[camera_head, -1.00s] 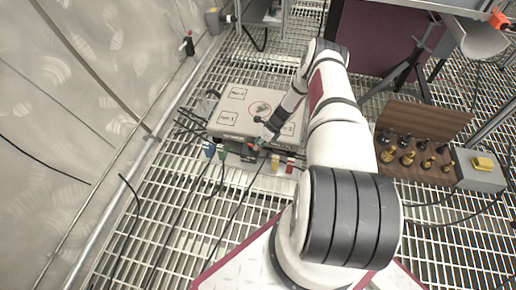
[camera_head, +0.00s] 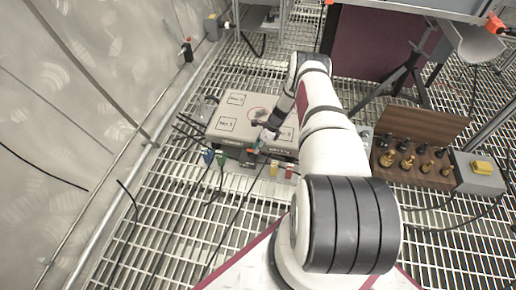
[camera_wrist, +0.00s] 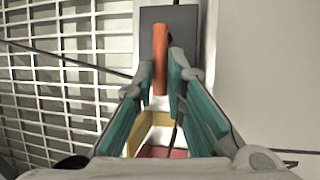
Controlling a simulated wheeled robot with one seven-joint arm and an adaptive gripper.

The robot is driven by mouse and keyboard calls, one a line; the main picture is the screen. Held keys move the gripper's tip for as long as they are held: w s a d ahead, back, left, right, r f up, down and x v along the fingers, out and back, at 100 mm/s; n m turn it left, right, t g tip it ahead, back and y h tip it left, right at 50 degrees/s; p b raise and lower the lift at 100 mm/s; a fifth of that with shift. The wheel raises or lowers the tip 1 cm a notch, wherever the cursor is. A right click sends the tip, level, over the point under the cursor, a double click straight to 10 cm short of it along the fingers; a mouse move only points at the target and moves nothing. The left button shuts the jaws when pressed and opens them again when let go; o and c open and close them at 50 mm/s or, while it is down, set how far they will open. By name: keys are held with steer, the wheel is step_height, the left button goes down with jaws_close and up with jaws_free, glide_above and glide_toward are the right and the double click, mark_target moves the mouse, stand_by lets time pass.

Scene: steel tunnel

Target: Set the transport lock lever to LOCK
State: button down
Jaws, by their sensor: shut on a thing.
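The orange lever (camera_wrist: 160,60) stands in front of a dark grey plate (camera_wrist: 180,25) in the wrist view. My gripper (camera_wrist: 161,82) has its teal-padded fingers on both sides of the lever's near part, shut on it. In the head view my gripper (camera_head: 257,146) is at the front edge of the white labelled case (camera_head: 228,124). The lever is too small to make out there, and I cannot read any LOCK marking in either view.
Blue (camera_head: 209,156), green (camera_head: 221,158), yellow (camera_head: 274,168) and red (camera_head: 289,171) plugs sit along the case's front. Cables cross the grating floor. A wooden board with chess-like pieces (camera_head: 408,160) and a grey box with a yellow button (camera_head: 481,168) stand at right.

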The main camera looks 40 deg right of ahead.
steer(key=c, duration=1.6)
jaws_free()
steer(key=shift+c, duration=0.2)
steer(key=v, duration=1.2)
